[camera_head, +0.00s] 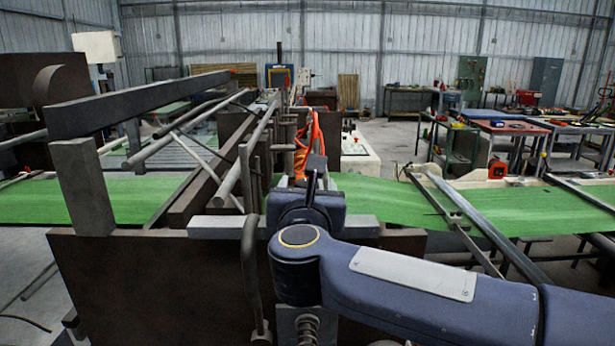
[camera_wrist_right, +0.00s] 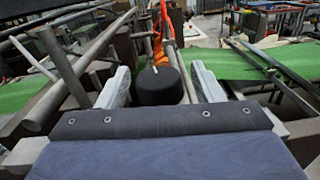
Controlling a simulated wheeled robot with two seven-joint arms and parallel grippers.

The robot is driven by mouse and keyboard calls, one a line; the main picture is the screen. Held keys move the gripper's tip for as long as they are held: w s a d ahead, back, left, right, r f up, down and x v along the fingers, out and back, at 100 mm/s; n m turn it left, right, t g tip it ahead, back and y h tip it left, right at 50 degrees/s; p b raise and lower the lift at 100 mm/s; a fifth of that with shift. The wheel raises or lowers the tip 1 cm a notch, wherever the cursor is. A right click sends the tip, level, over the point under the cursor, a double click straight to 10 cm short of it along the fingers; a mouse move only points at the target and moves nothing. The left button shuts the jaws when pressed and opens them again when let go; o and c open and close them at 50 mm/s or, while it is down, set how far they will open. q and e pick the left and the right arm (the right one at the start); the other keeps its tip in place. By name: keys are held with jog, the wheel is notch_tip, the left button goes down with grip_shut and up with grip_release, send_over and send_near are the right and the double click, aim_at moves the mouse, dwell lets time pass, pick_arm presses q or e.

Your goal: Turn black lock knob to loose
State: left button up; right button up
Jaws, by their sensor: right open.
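The black lock knob (camera_wrist_right: 160,87) is a short dark cylinder with a small white mark on its top edge, seen in the right wrist view. My right gripper (camera_wrist_right: 160,68) is open, with one pale grey finger on each side of the knob. Gaps show between the knob and both fingers, so I see no grip on it. In the head view my right arm and wrist cover the knob, and the fingers cannot be made out clearly. My left gripper is in neither view.
Green sacking web (camera_head: 395,203) runs across the machine on both sides. Steel bars and rollers (camera_head: 225,185) crowd the left of my wrist. An orange hose or cable (camera_head: 312,140) stands just behind. Slanted rails (camera_head: 455,220) cross the web at right. Workbenches (camera_head: 510,127) are far back.

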jog(key=shift+w, duration=0.75)
jog(key=c, duration=1)
